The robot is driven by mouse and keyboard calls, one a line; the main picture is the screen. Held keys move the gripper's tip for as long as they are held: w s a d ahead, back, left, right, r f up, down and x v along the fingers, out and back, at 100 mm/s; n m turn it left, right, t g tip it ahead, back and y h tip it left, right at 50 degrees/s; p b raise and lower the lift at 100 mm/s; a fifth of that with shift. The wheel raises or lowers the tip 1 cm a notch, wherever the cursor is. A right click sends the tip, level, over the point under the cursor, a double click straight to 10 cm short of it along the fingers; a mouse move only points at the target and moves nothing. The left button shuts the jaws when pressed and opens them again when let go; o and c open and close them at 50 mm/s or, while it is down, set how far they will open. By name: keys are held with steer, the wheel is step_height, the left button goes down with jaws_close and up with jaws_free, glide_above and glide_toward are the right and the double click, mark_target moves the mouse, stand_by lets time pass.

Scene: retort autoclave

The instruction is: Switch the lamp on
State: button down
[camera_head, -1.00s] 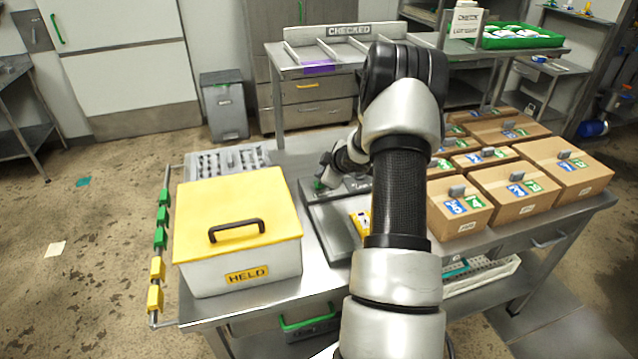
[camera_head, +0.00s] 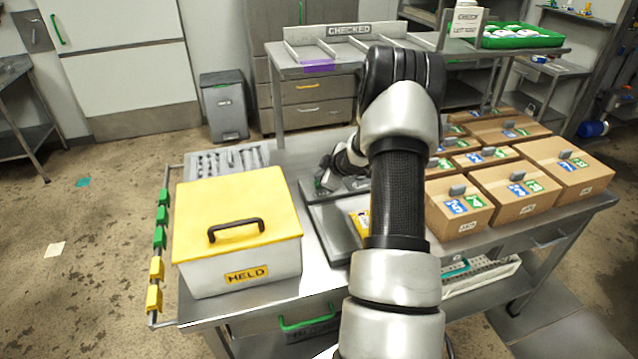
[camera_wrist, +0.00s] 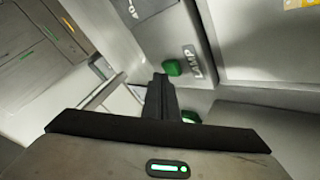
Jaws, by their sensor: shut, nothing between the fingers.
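In the wrist view a green button (camera_wrist: 172,67) sits on a grey metal panel, beside a label reading LAMP (camera_wrist: 193,62). My gripper (camera_wrist: 161,82) is shut and empty, with its fingertips right by the green button; I cannot tell whether they touch it. Another green part (camera_wrist: 190,117) shows partly behind the fingers. In the head view my gripper (camera_head: 325,180) is low over the back of the bench, between the yellow-lidded box and the cartons. The lamp itself cannot be made out.
A box marked HELD (camera_head: 240,240) with a yellow lid stands at the left front of the bench. Several brown cartons (camera_head: 515,190) fill the right side. A grey tray (camera_head: 230,160) lies behind the box. A rack marked CHECKED (camera_head: 345,32) stands at the back.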

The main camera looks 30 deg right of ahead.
steer(key=shift+f, duration=0.4)
steer(key=shift+r, duration=0.1)
stand_by(0.4)
steer(key=shift+r+p, duration=0.85)
steer(key=shift+r, duration=0.1)
step_height(320, 180, up, 4)
steer(key=p, duration=0.5)
steer(key=shift+r, duration=0.9)
steer(key=shift+s, duration=0.15)
